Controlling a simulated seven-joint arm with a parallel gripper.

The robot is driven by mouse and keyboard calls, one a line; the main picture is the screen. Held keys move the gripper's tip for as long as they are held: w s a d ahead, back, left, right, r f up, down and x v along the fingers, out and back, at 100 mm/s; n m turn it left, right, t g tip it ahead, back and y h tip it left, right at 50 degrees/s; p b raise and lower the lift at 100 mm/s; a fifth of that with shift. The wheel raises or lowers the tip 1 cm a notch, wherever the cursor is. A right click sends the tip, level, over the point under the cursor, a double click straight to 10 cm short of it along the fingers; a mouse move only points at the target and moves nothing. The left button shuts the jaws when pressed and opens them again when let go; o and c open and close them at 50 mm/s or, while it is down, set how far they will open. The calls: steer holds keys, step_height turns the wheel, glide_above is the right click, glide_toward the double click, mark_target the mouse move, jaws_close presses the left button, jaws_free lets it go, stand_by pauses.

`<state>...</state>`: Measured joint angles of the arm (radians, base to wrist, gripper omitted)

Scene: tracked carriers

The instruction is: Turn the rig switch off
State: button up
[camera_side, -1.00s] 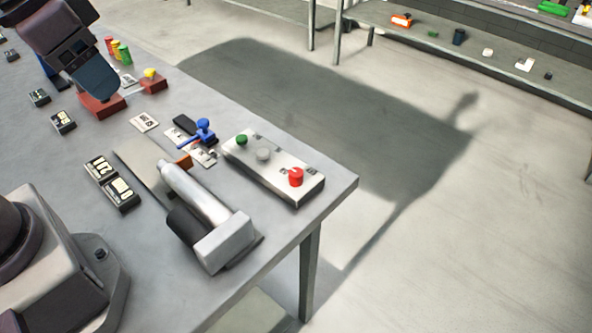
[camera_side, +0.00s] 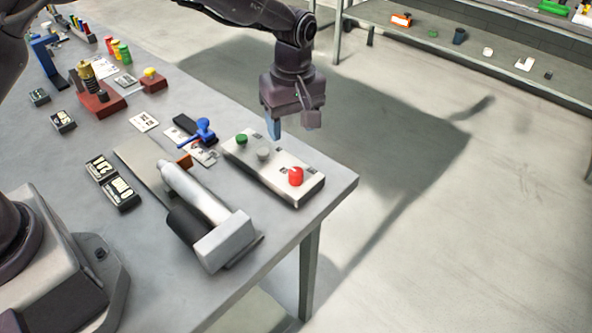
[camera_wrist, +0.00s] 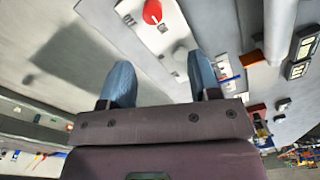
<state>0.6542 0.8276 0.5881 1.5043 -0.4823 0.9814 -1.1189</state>
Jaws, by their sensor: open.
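A white control box (camera_side: 310,181) lies near the table's right edge. My gripper (camera_side: 292,125) is open and empty, pointing down above the box's far side.
A blue lever piece (camera_side: 203,130) stands just left of the box. A silver cylinder (camera_side: 195,190) with a grey block end (camera_side: 228,240) lies in front. Red blocks (camera_side: 100,103) and coloured cylinders stand farther back. The floor beyond the table edge is clear.

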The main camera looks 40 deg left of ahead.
mark_target(296, 171)
steer(key=f, duration=0.4)
steer(key=f+n, duration=0.1)
steer(key=f, duration=0.3)
steer(key=f+n, duration=0.1)
steer(key=f, duration=0.3)
steer(key=shift+w+d+f, duration=0.15)
steer(key=shift+w+d, duration=0.1)
steer(key=shift+d, duration=0.05)
steer(key=shift+c, duration=0.5)
steer(key=c, duration=0.8)
